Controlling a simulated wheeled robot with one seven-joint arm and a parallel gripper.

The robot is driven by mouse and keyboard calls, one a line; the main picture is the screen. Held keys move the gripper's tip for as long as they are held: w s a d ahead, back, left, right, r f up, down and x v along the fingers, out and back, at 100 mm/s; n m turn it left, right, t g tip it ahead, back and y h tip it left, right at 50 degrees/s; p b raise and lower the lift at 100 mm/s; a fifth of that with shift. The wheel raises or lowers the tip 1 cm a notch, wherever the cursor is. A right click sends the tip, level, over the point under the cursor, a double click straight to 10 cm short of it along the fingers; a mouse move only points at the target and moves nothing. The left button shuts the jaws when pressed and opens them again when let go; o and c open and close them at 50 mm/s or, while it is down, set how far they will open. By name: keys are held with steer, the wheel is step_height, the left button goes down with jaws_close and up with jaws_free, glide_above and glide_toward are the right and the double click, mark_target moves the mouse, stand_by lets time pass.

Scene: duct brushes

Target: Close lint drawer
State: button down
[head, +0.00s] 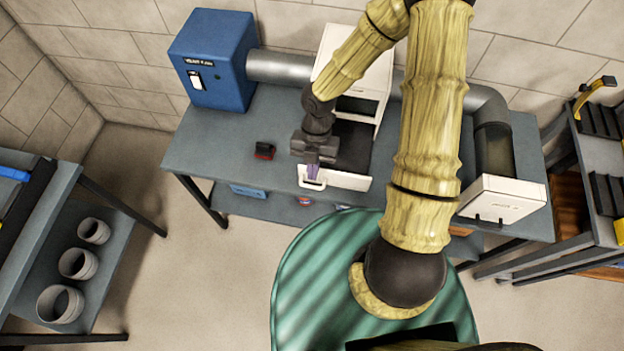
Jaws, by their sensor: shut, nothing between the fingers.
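The lint drawer (352,182) is pulled out toward me from the white cabinet (372,62) on the grey bench. Its dark inside (356,146) shows behind the white front panel. A handle-like white loop (312,183) is at the left end of that panel. My gripper (313,171) points down at this left end, with its fingers shut and empty. The fingertips overlap the top of the drawer front in the picture; I cannot tell whether they touch it. My wrist hides part of the drawer's left side.
A blue box with a switch (214,65) joins the cabinet by a grey duct (280,67). A small dark red-black object (264,151) lies on the bench (225,150) left of my gripper. A white box (503,200) stands at right. Shelving flanks both sides.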

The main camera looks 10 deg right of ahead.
mark_target(312, 186)
steer(key=shift+a+f+n, duration=0.1)
steer(key=shift+a+n, duration=0.05)
steer(key=shift+n, duration=0.25)
steer(key=shift+w+f+p, duration=0.2)
steer(key=shift+f+p, duration=0.5)
steer(key=shift+f, duration=4.4)
steer(key=shift+w, duration=0.1)
